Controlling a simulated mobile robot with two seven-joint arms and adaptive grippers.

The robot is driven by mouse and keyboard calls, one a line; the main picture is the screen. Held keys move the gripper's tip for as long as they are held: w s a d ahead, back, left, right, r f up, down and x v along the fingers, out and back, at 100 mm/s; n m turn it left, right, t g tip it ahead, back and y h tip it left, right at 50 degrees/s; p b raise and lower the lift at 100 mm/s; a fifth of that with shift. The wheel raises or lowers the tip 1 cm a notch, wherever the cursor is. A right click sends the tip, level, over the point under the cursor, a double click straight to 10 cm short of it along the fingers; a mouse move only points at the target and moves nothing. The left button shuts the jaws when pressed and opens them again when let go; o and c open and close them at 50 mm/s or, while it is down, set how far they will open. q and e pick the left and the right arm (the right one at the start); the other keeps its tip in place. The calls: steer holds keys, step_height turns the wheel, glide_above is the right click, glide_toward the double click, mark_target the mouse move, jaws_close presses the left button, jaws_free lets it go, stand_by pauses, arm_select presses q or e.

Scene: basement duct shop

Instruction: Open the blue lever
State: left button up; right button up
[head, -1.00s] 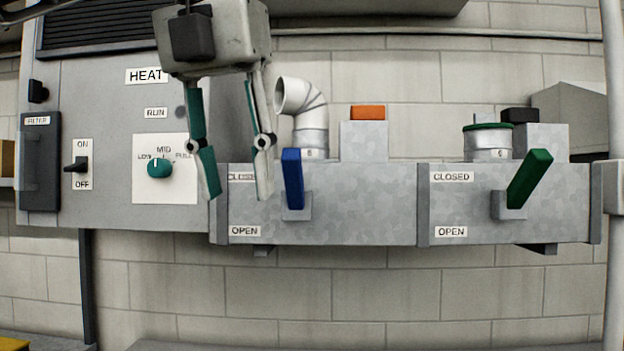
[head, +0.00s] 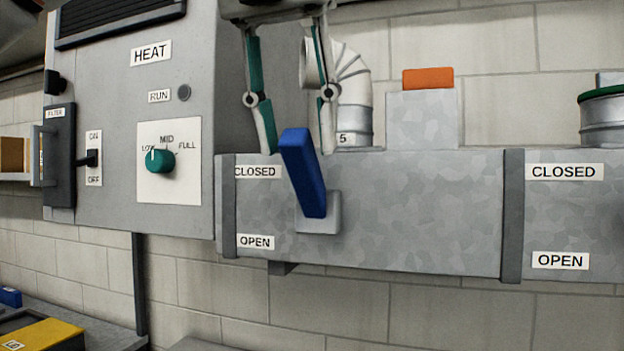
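The blue lever (head: 304,175) sticks out from a grey pivot block on the front of the galvanized duct box (head: 420,215). Its free end points up, level with the CLOSED label (head: 257,172) and above the OPEN label (head: 256,242). My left gripper (head: 299,150) comes down from above, its fingers spread with one on each side of the lever's upper end in the picture. The left fingertip shows close to the lever; I cannot tell whether it touches. The gripper is open and holds nothing. My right gripper is not in view.
The grey HEAT cabinet (head: 120,100) with a teal knob (head: 160,160) and switch stands at the left. A white elbow pipe (head: 352,95) and an orange-topped block (head: 428,78) are behind the duct top. A second duct section (head: 575,215) is at the right. Space below the duct is clear.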

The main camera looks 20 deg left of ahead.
mark_target(304, 188)
arm_select(q)
steer(key=shift+x, duration=3.15)
jaws_close()
